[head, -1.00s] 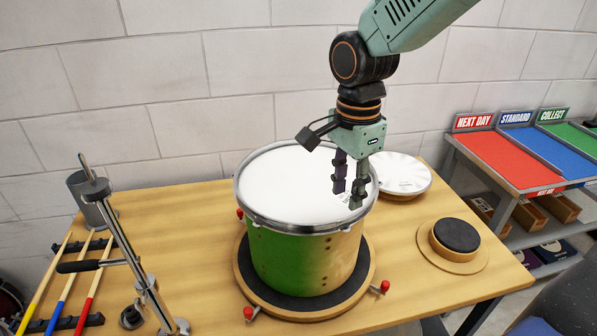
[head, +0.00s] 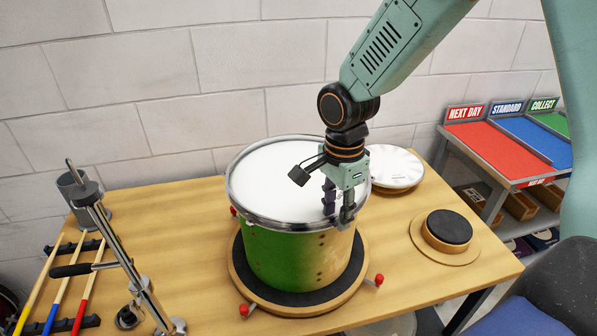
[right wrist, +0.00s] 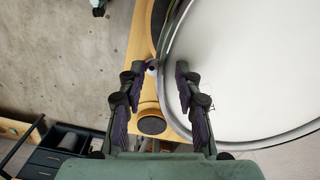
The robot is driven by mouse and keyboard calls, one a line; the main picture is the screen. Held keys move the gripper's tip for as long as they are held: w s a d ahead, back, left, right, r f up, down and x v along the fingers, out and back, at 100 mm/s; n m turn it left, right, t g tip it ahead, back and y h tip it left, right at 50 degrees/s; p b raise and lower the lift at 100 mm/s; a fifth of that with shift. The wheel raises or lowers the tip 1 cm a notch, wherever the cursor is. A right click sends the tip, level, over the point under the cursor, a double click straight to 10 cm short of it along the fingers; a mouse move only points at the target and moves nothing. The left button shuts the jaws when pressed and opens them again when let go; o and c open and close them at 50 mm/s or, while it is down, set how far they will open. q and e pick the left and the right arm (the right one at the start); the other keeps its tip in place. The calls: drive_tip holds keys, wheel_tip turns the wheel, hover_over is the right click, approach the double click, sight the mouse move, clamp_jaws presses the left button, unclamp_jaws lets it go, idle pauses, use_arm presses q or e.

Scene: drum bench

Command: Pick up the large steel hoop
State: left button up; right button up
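The large steel hoop (head: 262,220) sits level around the top edge of a green and tan drum (head: 290,258), framing its white head (head: 275,175). My right gripper (head: 337,216) is at the hoop's front right edge in the head view, pointing down. In the right wrist view the hoop (right wrist: 240,149) passes between the two fingers of the right gripper (right wrist: 160,68), one finger outside the rim and one over the white head. The fingers are apart, with a gap beside the rim.
The drum stands on a round dark-topped base (head: 300,298) with red-knobbed clamps. A chrome stand (head: 125,260), grey cup (head: 78,195) and coloured rods (head: 60,285) are left. A white disc (head: 397,168) and round block (head: 448,230) are right. Labelled trays (head: 500,150) stand beyond.

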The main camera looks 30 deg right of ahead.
drive_tip(key=shift+c, duration=0.6)
drive_tip(key=shift+s+a+r, duration=0.1)
drive_tip(key=shift+s+a, duration=0.05)
drive_tip(key=c, duration=0.5)
clamp_jaws()
